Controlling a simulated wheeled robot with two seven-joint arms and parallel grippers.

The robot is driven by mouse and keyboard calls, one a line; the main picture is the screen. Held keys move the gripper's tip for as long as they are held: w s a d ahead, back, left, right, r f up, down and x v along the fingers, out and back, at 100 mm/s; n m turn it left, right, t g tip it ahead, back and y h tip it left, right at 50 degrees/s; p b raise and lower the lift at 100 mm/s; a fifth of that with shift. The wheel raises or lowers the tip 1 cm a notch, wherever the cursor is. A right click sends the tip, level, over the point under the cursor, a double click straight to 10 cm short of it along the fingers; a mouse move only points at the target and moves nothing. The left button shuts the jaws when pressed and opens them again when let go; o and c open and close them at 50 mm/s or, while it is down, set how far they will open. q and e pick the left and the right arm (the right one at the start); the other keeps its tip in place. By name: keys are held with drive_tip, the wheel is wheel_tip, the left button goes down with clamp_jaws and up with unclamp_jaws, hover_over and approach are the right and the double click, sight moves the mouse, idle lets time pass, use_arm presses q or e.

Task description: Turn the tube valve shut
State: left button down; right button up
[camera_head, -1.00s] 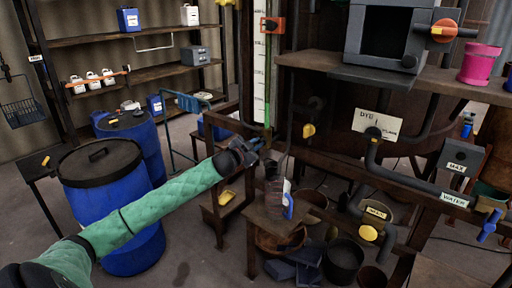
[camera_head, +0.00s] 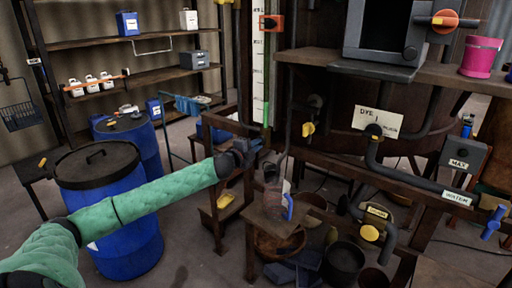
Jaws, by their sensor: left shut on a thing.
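The tall white graduated tube scale (camera_head: 260,62) stands upright at the centre, with a green strip near its bottom. My left gripper (camera_head: 252,147) is at the foot of this tube, at the end of the green-sleeved arm. My right gripper is not in view.
Buckets (camera_head: 343,260) crowd the floor.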

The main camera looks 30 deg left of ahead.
use_arm(q)
drive_tip(key=shift+d+f+m, duration=0.1)
drive_tip(key=shift+f+m, duration=0.05)
drive_tip(key=shift+m, duration=0.45)
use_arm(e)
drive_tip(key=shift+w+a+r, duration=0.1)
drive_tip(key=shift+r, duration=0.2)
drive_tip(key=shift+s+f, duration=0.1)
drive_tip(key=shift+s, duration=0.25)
use_arm(q)
drive_tip(key=c, duration=1.4)
unclamp_jaws()
drive_tip(key=shift+c, duration=0.2)
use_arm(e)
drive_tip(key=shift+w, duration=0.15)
